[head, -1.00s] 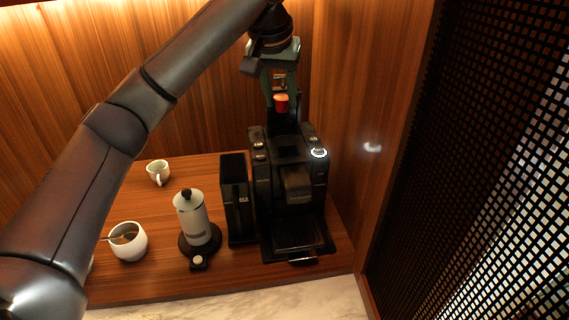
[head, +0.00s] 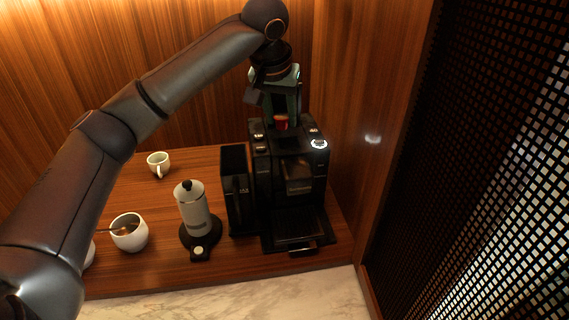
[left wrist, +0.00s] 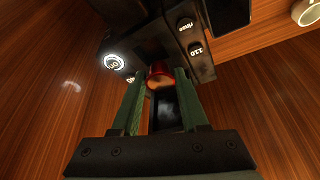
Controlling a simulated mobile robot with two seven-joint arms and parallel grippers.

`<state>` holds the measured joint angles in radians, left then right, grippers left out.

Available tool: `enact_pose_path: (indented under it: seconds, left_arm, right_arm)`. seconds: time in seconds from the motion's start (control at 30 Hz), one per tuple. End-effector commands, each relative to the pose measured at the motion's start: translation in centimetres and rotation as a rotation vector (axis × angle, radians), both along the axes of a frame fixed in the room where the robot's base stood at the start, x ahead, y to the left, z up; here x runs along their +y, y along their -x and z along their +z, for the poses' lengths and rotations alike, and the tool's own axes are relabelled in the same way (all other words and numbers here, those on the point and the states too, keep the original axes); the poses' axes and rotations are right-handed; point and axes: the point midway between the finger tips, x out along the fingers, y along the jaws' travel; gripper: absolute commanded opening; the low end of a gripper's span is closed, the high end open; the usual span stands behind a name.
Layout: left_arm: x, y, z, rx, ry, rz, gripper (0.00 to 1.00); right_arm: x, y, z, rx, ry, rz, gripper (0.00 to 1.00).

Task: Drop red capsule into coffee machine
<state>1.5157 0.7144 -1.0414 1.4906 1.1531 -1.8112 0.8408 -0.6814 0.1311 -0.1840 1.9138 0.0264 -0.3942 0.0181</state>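The red capsule (head: 281,123) is held at the tips of my left gripper (head: 281,117), just above the top of the black coffee machine (head: 305,185). In the left wrist view the red capsule (left wrist: 160,74) sits between the two green fingers of my left gripper (left wrist: 159,82), which are shut on it. The machine's top (left wrist: 145,45), with its lit ring button, lies just beyond the capsule. I cannot tell whether the capsule touches the machine or is partly inside its opening. My right gripper is not in view.
A white frother (head: 193,208) on a dark base stands left of the machine. A white bowl with a spoon (head: 129,236) and a small cup (head: 158,164) are further left. Wooden walls close in behind and to the right, with a dark mesh panel (head: 470,160) at far right.

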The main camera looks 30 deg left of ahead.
Motion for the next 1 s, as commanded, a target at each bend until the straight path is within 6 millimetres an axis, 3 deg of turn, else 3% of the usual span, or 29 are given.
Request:
enact_pose_path:
  seconds: [0.03,0.27,0.63,0.77,1.0]
  left_arm:
    - [0.0,0.0,0.0,0.0,0.0,0.0,0.5]
    - [0.0,0.0,0.0,0.0,0.0,0.0,0.76]
    - [-0.1,0.2,0.6,-0.001,0.0,0.0,0.77]
    - [-0.3,0.9,2.4,-0.005,0.001,-0.001,0.77]
    - [-0.6,3.0,7.9,-0.005,-0.001,0.001,0.77]
  right_arm:
    - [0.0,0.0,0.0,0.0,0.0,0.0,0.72]
    - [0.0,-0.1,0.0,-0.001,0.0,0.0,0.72]
    - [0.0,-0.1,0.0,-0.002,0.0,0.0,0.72]
    - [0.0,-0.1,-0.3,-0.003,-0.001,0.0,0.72]
    - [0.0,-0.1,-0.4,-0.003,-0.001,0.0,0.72]
